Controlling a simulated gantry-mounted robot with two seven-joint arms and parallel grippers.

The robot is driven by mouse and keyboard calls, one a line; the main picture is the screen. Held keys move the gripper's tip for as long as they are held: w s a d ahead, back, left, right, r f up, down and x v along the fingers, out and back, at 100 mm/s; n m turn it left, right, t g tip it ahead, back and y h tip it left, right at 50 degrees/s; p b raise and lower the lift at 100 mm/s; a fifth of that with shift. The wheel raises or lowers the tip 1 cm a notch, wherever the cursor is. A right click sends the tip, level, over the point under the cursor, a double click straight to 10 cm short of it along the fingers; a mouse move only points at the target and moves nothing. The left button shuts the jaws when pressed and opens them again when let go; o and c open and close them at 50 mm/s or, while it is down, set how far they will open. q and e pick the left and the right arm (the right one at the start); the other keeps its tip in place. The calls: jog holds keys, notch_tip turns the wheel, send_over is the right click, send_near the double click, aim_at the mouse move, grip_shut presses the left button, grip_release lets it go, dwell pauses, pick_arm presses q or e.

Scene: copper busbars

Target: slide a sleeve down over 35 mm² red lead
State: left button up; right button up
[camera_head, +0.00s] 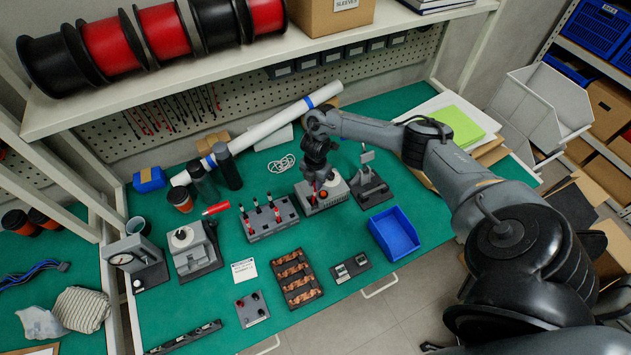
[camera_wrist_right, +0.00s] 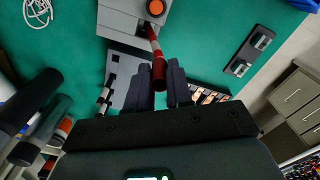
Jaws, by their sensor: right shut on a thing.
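My right gripper (camera_head: 319,186) reaches down over the grey machine with an orange-red button (camera_wrist_right: 155,7). In the right wrist view its dark fingers (camera_wrist_right: 165,88) are shut on a red lead (camera_wrist_right: 157,72). The lead's thicker, darker red part lies at the fingers, and its thinner far part runs to a dark opening in the machine. I cannot tell how far it goes in, or whether the thick part is a sleeve. A grey rack (camera_head: 272,229) holds several upright red and black leads. My left gripper is not in view.
A blue bin (camera_head: 394,234) stands right of the machine, near a stand (camera_head: 370,194). A tray of copper parts (camera_head: 297,279) lies in front. Dark bottles (camera_head: 229,168) and a bench press (camera_head: 194,250) are on the left. Some green mat in front is clear.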

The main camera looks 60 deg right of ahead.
jog(key=shift+f, duration=0.35)
jog(key=shift+f+b, duration=0.1)
jog(key=shift+b, duration=0.2)
dwell(0.5)
jog(key=shift+f+b, duration=0.3)
jog(key=shift+f, duration=0.15)
jog(key=shift+f, duration=0.1)
jog(key=shift+f, duration=0.3)
dwell(0.4)
jog(key=shift+f+b, duration=0.3)
jog(key=shift+b, duration=0.15)
jog(key=shift+f, duration=0.15)
dwell(0.5)
